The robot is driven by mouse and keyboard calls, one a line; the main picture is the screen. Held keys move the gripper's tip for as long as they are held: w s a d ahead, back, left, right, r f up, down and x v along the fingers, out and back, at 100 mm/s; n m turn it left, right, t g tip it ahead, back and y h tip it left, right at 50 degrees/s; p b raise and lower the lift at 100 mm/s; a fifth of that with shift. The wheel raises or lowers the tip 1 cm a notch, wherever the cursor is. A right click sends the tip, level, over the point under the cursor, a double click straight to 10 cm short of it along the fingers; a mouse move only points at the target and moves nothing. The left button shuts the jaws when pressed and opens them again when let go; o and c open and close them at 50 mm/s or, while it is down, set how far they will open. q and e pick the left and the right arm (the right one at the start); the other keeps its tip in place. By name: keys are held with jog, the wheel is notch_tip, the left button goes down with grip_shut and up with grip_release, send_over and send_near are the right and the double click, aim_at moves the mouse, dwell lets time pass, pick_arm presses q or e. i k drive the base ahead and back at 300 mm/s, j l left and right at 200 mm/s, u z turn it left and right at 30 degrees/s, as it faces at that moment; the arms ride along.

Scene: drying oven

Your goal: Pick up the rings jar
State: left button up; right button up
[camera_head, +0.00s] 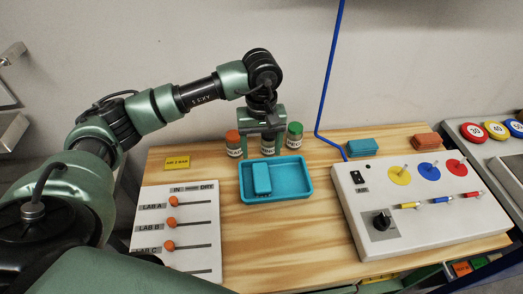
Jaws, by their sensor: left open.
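Three small jars stand in a row at the back of the wooden table, behind the blue tray. The left jar (233,148) has an orange lid. The right jar (294,140) has a green lid. The middle jar (268,148) is partly hidden by my left gripper, and its lid is covered. The labels are too small to read, so I cannot tell which is the rings jar. My left gripper (264,136) points down over the middle jar, open, with its fingers around or just in front of it. My right gripper is not in view.
The blue tray (246,193) holds a blue block (262,178). A white slider panel (195,240) lies front left and a white control box (420,220) right. A blue cable (327,80) hangs right of the jars. Bare wood (275,235) shows in front of the tray.

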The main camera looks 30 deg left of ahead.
aim_at(269, 143)
jog(key=i+l+u, duration=0.15)
jog(key=l, duration=0.2)
jog(key=i+l+u, duration=0.1)
jog(key=l, duration=0.25)
jog(key=i+l+u, duration=0.15)
jog(key=l, duration=0.25)
jog(key=i+l+u, duration=0.1)
jog(key=l, duration=0.3)
jog(key=i+l+u, duration=0.15)
jog(key=l, duration=0.25)
